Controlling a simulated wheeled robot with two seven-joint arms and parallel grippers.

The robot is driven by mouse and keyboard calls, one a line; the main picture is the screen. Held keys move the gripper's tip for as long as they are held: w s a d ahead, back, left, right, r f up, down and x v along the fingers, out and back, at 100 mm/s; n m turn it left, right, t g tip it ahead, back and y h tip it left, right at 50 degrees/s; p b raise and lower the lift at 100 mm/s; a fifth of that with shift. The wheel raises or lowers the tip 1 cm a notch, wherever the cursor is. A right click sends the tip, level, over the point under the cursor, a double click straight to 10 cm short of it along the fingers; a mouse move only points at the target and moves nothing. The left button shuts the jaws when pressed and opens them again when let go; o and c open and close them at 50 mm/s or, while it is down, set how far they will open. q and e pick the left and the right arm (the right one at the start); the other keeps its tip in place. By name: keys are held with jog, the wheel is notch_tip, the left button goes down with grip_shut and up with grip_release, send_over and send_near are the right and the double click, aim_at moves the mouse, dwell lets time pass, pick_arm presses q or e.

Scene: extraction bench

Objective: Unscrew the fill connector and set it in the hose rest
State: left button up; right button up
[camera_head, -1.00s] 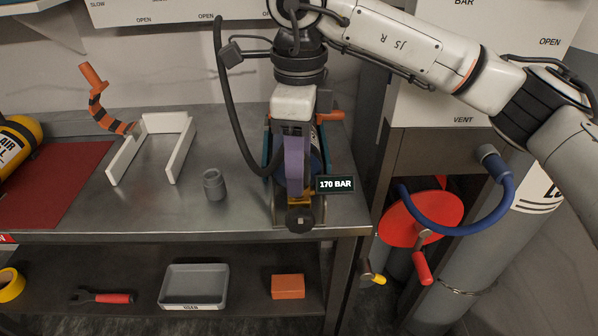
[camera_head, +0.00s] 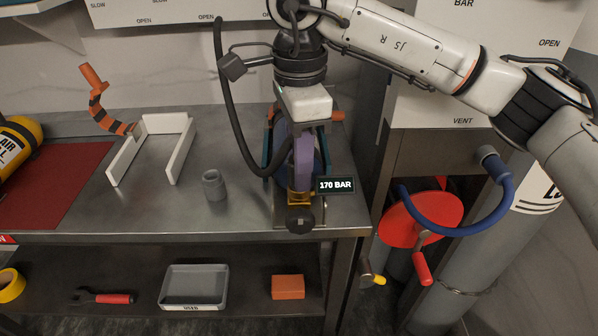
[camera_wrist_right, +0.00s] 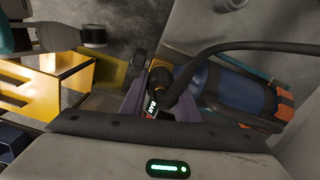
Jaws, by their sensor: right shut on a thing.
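My right gripper (camera_head: 302,182) points down over the front end of a cylinder (camera_head: 320,165) lying at the bench's right end. Its purple fingers are shut on the fill connector. In the right wrist view the dark connector (camera_wrist_right: 160,78) shows between the fingers (camera_wrist_right: 133,100), at the end of a black hose (camera_wrist_right: 205,62). I cannot tell if its thread is still engaged. A black knob (camera_head: 300,219) is just in front of the fingers. A grey open-topped cup (camera_head: 214,185), seemingly the hose rest, stands empty on the bench to the left. My left gripper is out of view.
A white U-shaped rack (camera_head: 180,150), an orange-and-black coiled piece (camera_head: 100,105) and a red mat (camera_head: 60,190) are further left. A tag reads 170 BAR (camera_head: 336,185). The black hose loops left of my wrist. The bench around the cup is clear.

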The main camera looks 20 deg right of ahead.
jog(key=n, duration=0.7)
jog(key=shift+n, duration=0.4)
jog(key=n, duration=0.4)
jog(key=shift+n, duration=0.3)
jog(key=n, duration=0.3)
jog(key=o, duration=0.8)
jog(key=shift+n, duration=0.5)
jog(key=o, duration=0.4)
jog(key=shift+c, duration=0.2)
